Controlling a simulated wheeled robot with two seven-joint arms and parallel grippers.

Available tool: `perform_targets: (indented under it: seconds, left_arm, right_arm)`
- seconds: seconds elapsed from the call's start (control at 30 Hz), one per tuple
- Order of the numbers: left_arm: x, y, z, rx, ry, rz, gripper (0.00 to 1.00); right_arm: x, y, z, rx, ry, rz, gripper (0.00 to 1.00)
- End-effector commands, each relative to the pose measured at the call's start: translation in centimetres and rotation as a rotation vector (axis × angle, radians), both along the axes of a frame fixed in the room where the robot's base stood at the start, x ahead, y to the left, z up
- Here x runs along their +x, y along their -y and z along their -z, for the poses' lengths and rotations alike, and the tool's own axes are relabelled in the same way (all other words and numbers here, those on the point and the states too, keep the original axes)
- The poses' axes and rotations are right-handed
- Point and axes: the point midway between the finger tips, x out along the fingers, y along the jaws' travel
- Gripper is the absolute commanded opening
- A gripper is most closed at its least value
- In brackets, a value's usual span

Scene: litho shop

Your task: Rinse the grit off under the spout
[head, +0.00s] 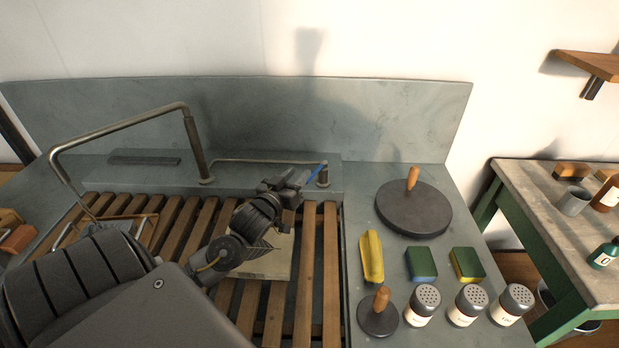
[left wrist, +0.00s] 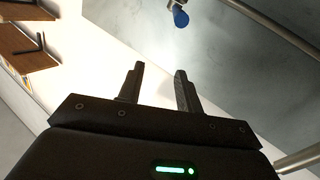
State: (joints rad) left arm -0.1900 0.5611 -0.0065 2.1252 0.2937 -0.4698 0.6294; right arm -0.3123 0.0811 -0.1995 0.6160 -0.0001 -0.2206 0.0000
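A pale stone slab (head: 268,264) lies on the wooden slats of the sink, partly hidden under my left arm. The metal spout (head: 120,124) rises from the back ledge and bends over to the left, away from the slab. No water shows. A blue-ended tap lever (head: 314,172) sits on a short post at the right end of the ledge pipe. My left gripper (head: 298,180) is just left of the lever. In the left wrist view its fingers (left wrist: 158,72) are apart with nothing between them, and the blue lever end (left wrist: 180,18) is beyond them. My right gripper is out of view.
Right of the slats, the grey counter holds a large disc with a wooden handle (head: 414,208), a smaller one (head: 378,315), a yellow object (head: 371,257), two sponges (head: 420,264) and several shakers (head: 468,305). A green-framed table (head: 550,225) stands further right.

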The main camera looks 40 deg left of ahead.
Motion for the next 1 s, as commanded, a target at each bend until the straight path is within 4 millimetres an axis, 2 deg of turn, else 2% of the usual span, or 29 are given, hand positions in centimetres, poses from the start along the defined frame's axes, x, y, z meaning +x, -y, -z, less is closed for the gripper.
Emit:
perform_targets:
  seconds: [0.2, 0.27, 0.3, 0.4, 0.6, 0.8, 1.0]
  left_arm:
    - [-0.1, -0.1, 5.1, -0.001, -0.007, -0.005, 0.35]
    - [0.0, -0.2, 6.1, 0.000, -0.005, -0.005, 0.35]
    - [1.2, -0.4, 5.5, 0.002, 0.001, -0.004, 0.35]
    - [3.2, -0.8, 5.5, 0.001, 0.000, -0.005, 0.35]
    - [6.0, -1.4, 5.7, 0.001, -0.002, -0.006, 0.35]
    - [7.0, -1.5, 5.8, 0.000, -0.003, -0.005, 0.35]
    - [7.1, -1.6, 5.9, -0.001, -0.003, -0.005, 0.35]
  right_arm:
    - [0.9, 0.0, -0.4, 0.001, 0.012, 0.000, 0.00]
    - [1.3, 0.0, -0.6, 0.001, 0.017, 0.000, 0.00]
    - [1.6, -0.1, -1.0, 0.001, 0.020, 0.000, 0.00]
    - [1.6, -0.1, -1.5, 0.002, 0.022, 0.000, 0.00]
    - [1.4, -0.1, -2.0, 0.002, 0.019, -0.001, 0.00]
    - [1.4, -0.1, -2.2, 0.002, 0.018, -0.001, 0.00]
    - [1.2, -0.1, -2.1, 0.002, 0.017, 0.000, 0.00]
